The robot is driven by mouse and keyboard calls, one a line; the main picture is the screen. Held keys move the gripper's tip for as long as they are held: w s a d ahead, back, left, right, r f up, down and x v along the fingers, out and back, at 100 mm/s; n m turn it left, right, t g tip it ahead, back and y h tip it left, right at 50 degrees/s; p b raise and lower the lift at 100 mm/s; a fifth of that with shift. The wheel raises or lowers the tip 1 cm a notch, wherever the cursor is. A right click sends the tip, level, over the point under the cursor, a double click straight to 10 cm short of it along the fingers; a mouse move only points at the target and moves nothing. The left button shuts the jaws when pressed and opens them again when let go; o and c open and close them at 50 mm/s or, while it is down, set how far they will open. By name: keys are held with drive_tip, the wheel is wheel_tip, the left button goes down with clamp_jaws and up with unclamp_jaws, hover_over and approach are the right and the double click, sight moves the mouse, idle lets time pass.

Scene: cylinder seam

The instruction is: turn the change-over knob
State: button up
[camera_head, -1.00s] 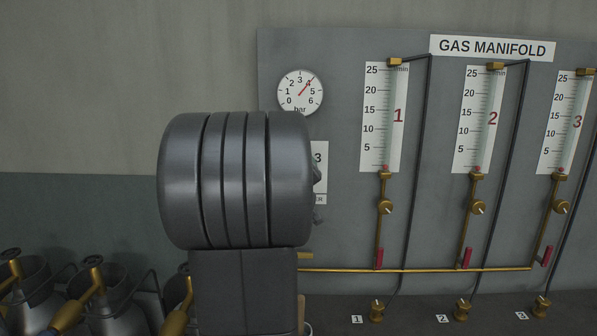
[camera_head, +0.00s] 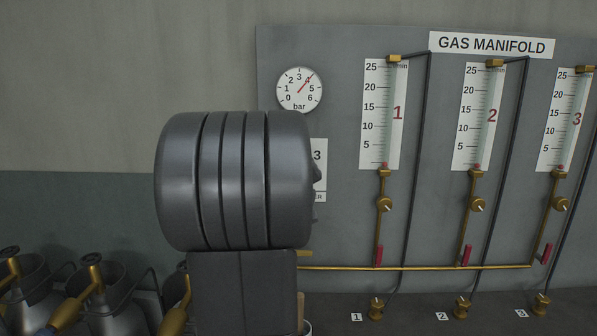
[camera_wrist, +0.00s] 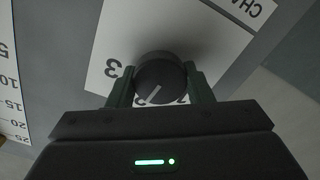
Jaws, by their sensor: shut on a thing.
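The change-over knob (camera_wrist: 160,82) is a dark round knob with a pale pointer line, in the middle of the wrist view. It sits on a white label plate (camera_wrist: 225,47) with a "3" and part of a word on it. My gripper (camera_wrist: 161,88) is shut on the knob, with one green-grey finger on each side of it. The pointer line runs toward the lower left in the wrist view. In the head view my arm hides the knob and most of the label plate (camera_head: 319,165); only the plate's right edge shows there.
The grey panel (camera_head: 340,225) carries a bar gauge (camera_head: 299,89) reading about 4 and three flow tubes (camera_head: 384,115) with brass valves. A brass pipe (camera_head: 420,268) runs low across it. Gas cylinders (camera_head: 110,305) stand at the lower left.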

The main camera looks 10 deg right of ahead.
drive_tip(key=m+b, duration=0.2)
drive_tip(key=m, duration=0.3)
drive_tip(key=shift+f, duration=0.1)
drive_tip(key=m+b, duration=0.1)
drive_tip(key=m, duration=0.4)
drive_tip(key=shift+d, duration=0.1)
drive_tip(key=shift+m, duration=0.3)
drive_tip(key=o, duration=1)
drive_tip(key=s+a+p, duration=0.1)
drive_tip(key=s+a, duration=0.1)
drive_tip(key=s, duration=1.1)
drive_tip(key=shift+s+a, duration=0.35)
drive_tip(key=shift+a, duration=0.05)
